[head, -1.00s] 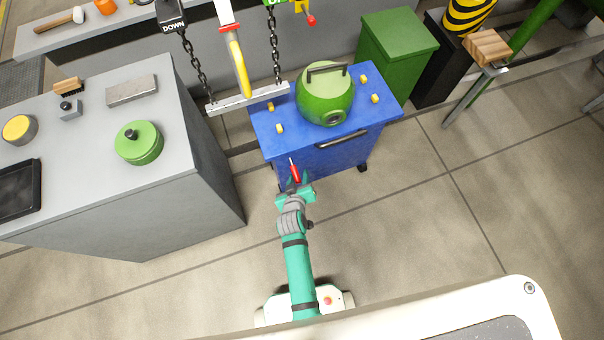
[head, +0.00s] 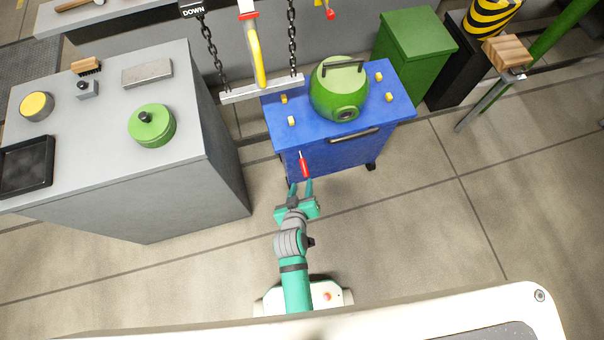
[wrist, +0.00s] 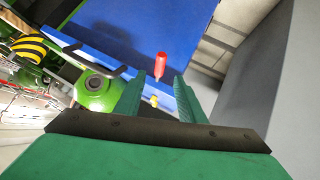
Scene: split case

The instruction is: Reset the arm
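My gripper (head: 301,188) is open and empty in the head view, in front of the blue cart (head: 350,155). Its two green fingers stand apart in the wrist view (wrist: 158,100). A red-handled tool (head: 304,166) is upright at the cart's front left side, just beyond the fingertips. In the wrist view the red handle (wrist: 161,66) shows past the gap between the fingers, apart from them. What holds the tool is not clear.
A green round housing (head: 337,95) sits on the cart among several yellow pieces. A metal bar (head: 262,90) hangs on chains beside it. A grey workbench (head: 185,190) with a green lid (head: 152,128) stands at the left.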

